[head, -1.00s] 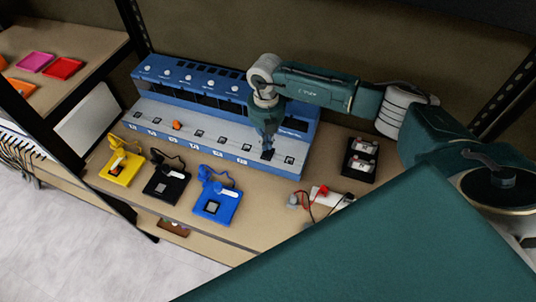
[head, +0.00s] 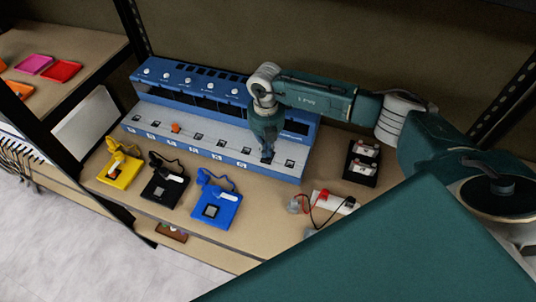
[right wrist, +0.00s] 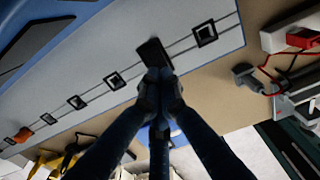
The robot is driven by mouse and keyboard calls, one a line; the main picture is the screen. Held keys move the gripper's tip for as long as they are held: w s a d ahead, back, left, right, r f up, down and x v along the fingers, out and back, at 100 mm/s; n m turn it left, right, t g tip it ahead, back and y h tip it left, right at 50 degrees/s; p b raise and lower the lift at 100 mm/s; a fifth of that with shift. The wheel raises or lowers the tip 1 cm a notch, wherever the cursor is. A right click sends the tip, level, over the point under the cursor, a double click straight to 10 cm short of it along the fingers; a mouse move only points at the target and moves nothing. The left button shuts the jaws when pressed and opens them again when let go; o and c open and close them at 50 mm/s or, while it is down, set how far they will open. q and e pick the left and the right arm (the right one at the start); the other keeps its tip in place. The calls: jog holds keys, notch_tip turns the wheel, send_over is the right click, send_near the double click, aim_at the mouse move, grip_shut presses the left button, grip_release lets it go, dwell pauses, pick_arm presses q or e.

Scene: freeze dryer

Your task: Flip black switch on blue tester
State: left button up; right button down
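The blue tester (head: 215,165) stands at the back of the bench, with a row of small black-framed switches along its grey front panel. My right gripper (head: 267,154) points down onto this panel, near its right end. In the right wrist view, the fingertips (right wrist: 158,75) are together at the lower edge of a solid dark switch (right wrist: 153,50), touching it or very close. Nothing is visibly held. Other switches (right wrist: 114,81) show pale centres inside black frames. The fingers partly hide the dark switch in the head view. My left gripper is not in view.
An orange piece (head: 176,127) sits on the panel's left part. Yellow (head: 118,172), black (head: 163,188) and blue (head: 216,208) small devices lie in front. A black holder (head: 361,163) and a white strip with leads (head: 333,201) lie to the right.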

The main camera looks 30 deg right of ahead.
aim_at(267, 158)
jog(key=shift+s+f+b, duration=0.1)
jog(key=shift+f+b, duration=0.8)
jog(key=shift+f, duration=0.3)
dwell(1.1)
jog(key=shift+r, duration=0.15)
jog(key=shift+r+p, duration=2.6)
jog(key=shift+r, duration=0.8)
